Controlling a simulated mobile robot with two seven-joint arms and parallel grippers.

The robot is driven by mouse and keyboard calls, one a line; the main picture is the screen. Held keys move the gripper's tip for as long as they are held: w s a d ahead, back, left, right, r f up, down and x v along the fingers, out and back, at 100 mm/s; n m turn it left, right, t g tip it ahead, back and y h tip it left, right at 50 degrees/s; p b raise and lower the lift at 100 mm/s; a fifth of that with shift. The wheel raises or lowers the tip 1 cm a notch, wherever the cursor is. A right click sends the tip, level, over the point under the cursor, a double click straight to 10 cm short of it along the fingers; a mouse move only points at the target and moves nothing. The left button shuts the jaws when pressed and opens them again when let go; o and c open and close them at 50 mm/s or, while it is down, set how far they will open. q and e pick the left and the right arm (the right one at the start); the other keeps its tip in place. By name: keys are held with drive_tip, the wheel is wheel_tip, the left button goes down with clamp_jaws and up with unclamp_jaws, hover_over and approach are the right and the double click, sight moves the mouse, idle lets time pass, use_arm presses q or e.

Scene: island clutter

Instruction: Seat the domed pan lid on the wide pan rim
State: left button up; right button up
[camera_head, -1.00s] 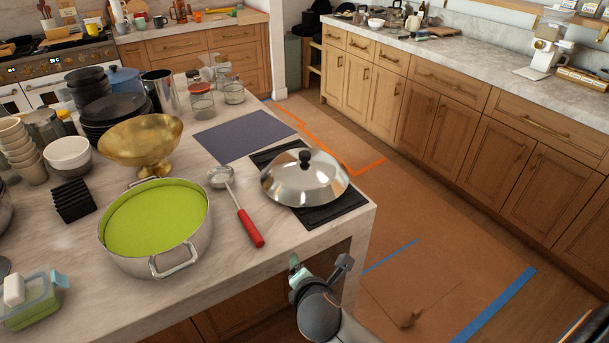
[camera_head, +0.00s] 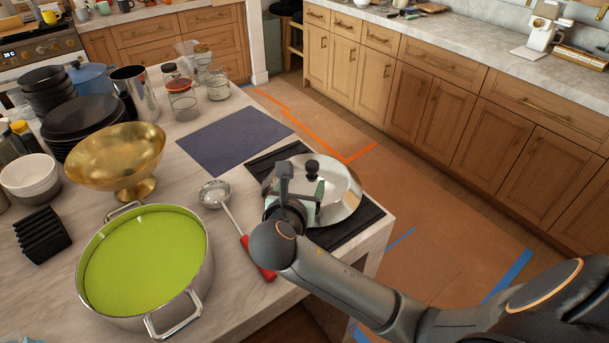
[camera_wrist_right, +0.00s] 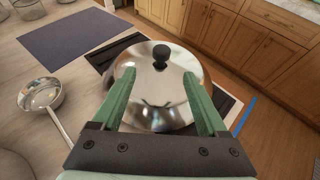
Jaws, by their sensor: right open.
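The domed pan lid (camera_head: 340,195) is shiny metal with a black knob (camera_head: 312,171). It lies dome up on a dark mat at the island's corner. The wide pan (camera_head: 197,290) stands to its left, with two loop handles and green contents up near the rim. My right gripper (camera_head: 302,185) is open and empty at the near side of the lid, partly covering it. In the right wrist view the lid (camera_wrist_right: 150,95) and its knob (camera_wrist_right: 161,55) show beyond and between the spread fingers (camera_wrist_right: 158,80); the knob is not gripped. My left gripper is out of view.
A ladle (camera_head: 215,194) with a red handle lies between pan and lid, its handle close to my right arm. A gold footed bowl (camera_head: 118,158), black rack (camera_head: 42,234) and dark plates (camera_head: 78,127) crowd the left. A dark blue mat (camera_head: 230,138) lies bare behind.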

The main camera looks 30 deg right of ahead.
sight(311, 168)
drive_tip(key=x, duration=0.5)
drive_tip(key=shift+d+f, duration=0.1)
drive_tip(key=shift+d, duration=0.2)
drive_tip(key=shift+x, duration=2.95)
drive_tip(key=shift+w+a, duration=0.1)
clamp_jaws()
